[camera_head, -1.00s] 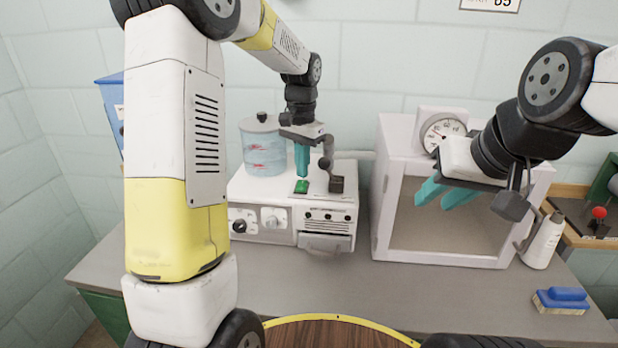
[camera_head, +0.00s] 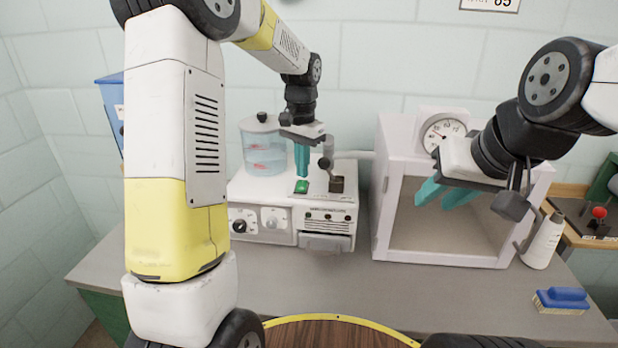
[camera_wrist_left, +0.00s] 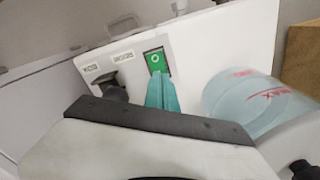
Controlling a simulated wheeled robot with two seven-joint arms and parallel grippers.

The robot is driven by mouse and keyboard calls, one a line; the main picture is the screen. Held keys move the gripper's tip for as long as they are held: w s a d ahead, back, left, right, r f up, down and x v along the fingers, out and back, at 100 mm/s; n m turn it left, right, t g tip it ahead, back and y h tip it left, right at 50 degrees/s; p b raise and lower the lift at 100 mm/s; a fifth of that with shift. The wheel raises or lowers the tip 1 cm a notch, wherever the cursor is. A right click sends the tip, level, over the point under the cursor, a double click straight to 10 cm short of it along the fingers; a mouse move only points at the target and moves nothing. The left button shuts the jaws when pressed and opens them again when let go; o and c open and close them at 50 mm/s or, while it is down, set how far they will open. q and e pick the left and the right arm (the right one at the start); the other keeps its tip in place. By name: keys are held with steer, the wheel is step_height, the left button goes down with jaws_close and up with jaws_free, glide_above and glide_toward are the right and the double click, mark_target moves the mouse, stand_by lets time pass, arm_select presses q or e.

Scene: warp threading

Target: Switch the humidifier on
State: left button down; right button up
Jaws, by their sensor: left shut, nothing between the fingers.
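The humidifier (camera_head: 265,222) is a white box on the grey bench, with a clear water tank (camera_head: 264,150) on its back left. A green switch (camera_head: 301,186) sits on its top; it also shows in the left wrist view (camera_wrist_left: 157,62) with a white ring mark. My left gripper (camera_head: 302,174) is shut, its teal fingers pointing down just above the switch. In the left wrist view the fingertips are at the switch's lower edge; I cannot tell whether they touch it. My right gripper (camera_head: 445,196) hangs in front of the white cabinet, its two teal fingers apart, empty.
A black-based lever (camera_head: 336,184) stands right of the switch, close to my left gripper. The white cabinet (camera_head: 386,220) with a dial (camera_head: 442,132) is at the right. A white bottle (camera_head: 543,240) and blue brush (camera_head: 562,298) are farther right. The bench front is clear.

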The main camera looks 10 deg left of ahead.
mark_target(302, 182)
arm_select(q)
steer(key=shift+f, duration=0.9)
stand_by(0.3)
steer(key=shift+r, duration=3.5)
steer(key=s+a+r+n+t+h, duration=0.1)
steer(key=s+r, duration=0.2)
steer(key=s, duration=0.3)
steer(key=s+a+r+n+t, duration=0.1)
steer(key=s+r+t, duration=0.1)
steer(key=s+r, duration=0.3)
steer(key=s+f+n+t+h, duration=0.1)
steer(key=s+f+n+t, duration=0.1)
steer(key=s, duration=1.2)
steer(key=shift+a+f+n+t, duration=0.25)
steer(key=shift+f+n+t, duration=0.1)
steer(key=shift+n+t, duration=0.3)
